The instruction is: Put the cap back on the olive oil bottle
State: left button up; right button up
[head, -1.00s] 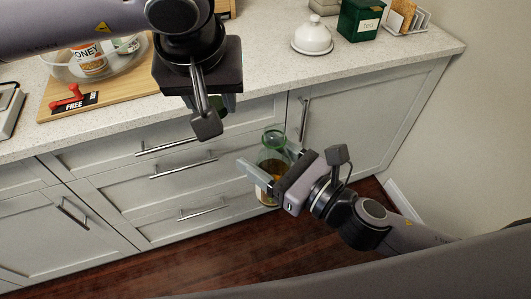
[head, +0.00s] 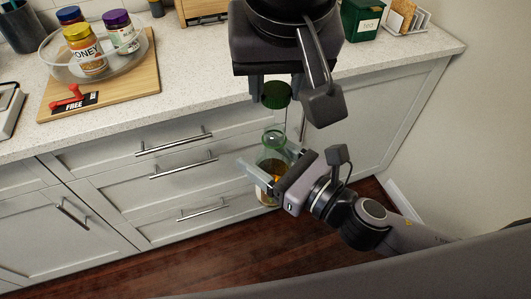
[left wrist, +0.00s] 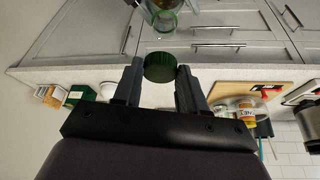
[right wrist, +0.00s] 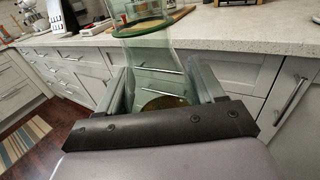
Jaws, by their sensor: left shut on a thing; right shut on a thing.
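The olive oil bottle (head: 273,160) is clear glass with a green rim and amber oil low inside. My right gripper (head: 262,170) is shut around its body and holds it upright in front of the drawers; it also shows in the right wrist view (right wrist: 150,60). The dark green cap (head: 275,95) is held between the fingers of my left gripper (head: 275,88), above the bottle's mouth and apart from it. In the left wrist view the cap (left wrist: 160,67) sits between the fingertips, with the bottle's mouth (left wrist: 164,20) beyond it.
The speckled counter (head: 180,105) runs behind the bottle. A wooden board (head: 130,90) on it carries a glass tray with a honey jar (head: 85,50) and other jars. A green tin (head: 360,18) and a toast rack (head: 405,18) stand at the back right.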

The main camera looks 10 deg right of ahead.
pick_arm(q)
jog(key=shift+f, duration=1.9)
jog(key=shift+f, duration=0.85)
jog(key=shift+s+f, duration=0.1)
jog(key=shift+f, duration=0.4)
jog(key=m+g+h, duration=0.1)
jog(key=m, duration=0.3)
jog(key=m+g+h, duration=0.1)
jog(key=m, duration=0.3)
jog(key=a+m+g+h, duration=0.1)
jog(key=m+h, duration=0.1)
jog(key=m, duration=0.3)
jog(key=shift+w+f, duration=0.1)
jog(key=shift+w, duration=0.25)
jog(key=o, duration=1)
